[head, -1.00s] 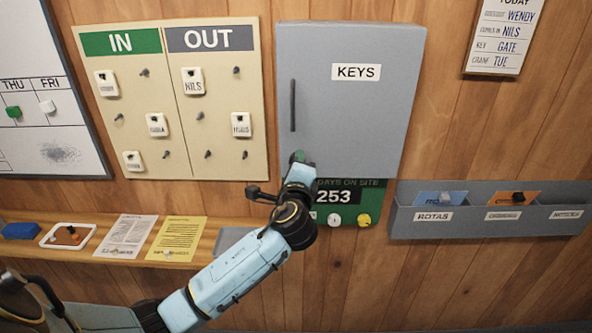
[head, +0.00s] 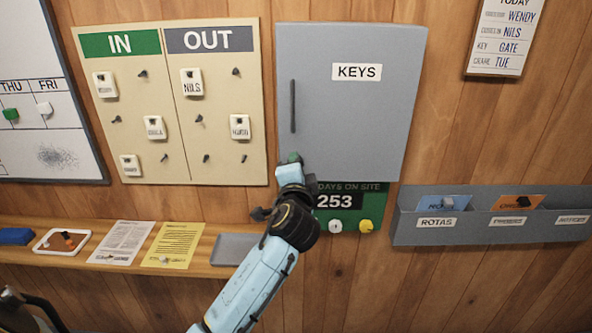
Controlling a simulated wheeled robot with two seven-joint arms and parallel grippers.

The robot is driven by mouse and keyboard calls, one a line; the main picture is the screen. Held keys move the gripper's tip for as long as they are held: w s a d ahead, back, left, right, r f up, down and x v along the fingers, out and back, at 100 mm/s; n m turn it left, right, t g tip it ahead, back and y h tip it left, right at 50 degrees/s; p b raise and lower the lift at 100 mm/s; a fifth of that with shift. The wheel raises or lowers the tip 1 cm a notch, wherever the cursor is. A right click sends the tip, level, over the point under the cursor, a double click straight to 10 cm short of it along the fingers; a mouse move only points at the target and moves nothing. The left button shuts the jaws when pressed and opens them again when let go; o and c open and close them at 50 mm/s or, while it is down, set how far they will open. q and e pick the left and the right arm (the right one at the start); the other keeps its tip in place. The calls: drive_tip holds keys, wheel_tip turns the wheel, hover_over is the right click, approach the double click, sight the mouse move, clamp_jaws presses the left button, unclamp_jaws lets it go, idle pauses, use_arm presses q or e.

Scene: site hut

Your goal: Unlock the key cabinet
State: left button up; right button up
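The grey key cabinet (head: 350,115) hangs on the wooden wall, its door shut, with a KEYS label (head: 357,72) and a dark vertical handle (head: 293,106) at its left. A small green piece (head: 293,158), perhaps a key head or lock part, shows at the door's lower left corner. My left gripper (head: 291,171) is right at this piece, seen from behind. Its fingers are mostly hidden, so I cannot tell whether they grip it. Any keyhole there is hidden too. My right gripper is not in view.
A green day-count board (head: 350,213) hangs just below the cabinet. An IN/OUT board (head: 170,100) is at the left. A shelf (head: 85,258) with papers and a grey tray (head: 235,247) runs lower left. A grey wall rack (head: 480,228) is at the right.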

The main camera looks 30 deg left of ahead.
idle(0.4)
use_arm(q)
drive_tip(key=o, duration=1)
drive_tip(key=b+v, duration=0.1)
drive_tip(key=v, duration=1.2)
drive_tip(key=shift+s+b, duration=0.2)
drive_tip(key=shift+b, duration=0.1)
